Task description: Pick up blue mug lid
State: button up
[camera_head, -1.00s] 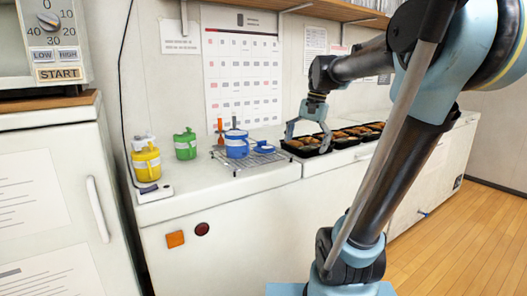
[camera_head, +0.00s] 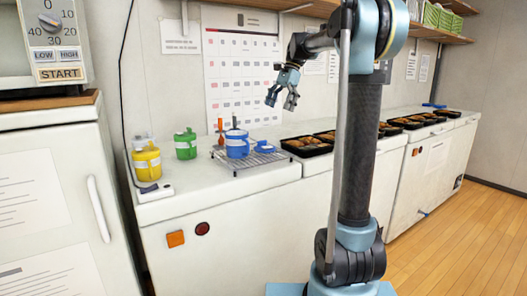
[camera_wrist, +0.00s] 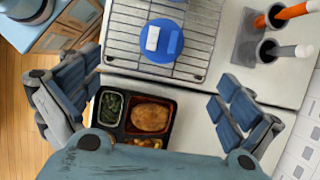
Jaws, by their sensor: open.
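The blue mug lid (camera_head: 265,149) lies on the right part of a wire rack (camera_head: 258,160), right of the blue mug (camera_head: 237,148). In the wrist view the lid (camera_wrist: 160,41) is a round blue disc with a raised blue piece and a white piece on top, near the rack's lower edge. My gripper (camera_head: 282,99) is open and empty, well above the counter, up and right of the lid in the head view. In the wrist view its spread fingers (camera_wrist: 157,100) straddle the gap below the lid, and the lid sits above and between them.
A food tray (camera_wrist: 130,115) is partly hidden by my gripper. More black trays (camera_head: 306,146) continue rightward along the counter. Holders with an orange-handled and a grey-handled tool (camera_wrist: 268,48) stand beside the rack. Green (camera_head: 186,144) and yellow (camera_head: 146,163) mugs stand farther left.

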send_over(265, 143)
jog(key=d, duration=0.2)
jog(key=f, duration=1)
jog(key=shift+s, duration=0.4)
jog(key=x, duration=0.3)
jog(key=shift+w+a+f, duration=0.1)
jog(key=shift+a+f, duration=0.15)
jog(key=shift+a, duration=0.1)
jog(key=shift+a+f, duration=0.2)
jog(key=shift+f, duration=0.45)
jog(key=c, duration=1.1)
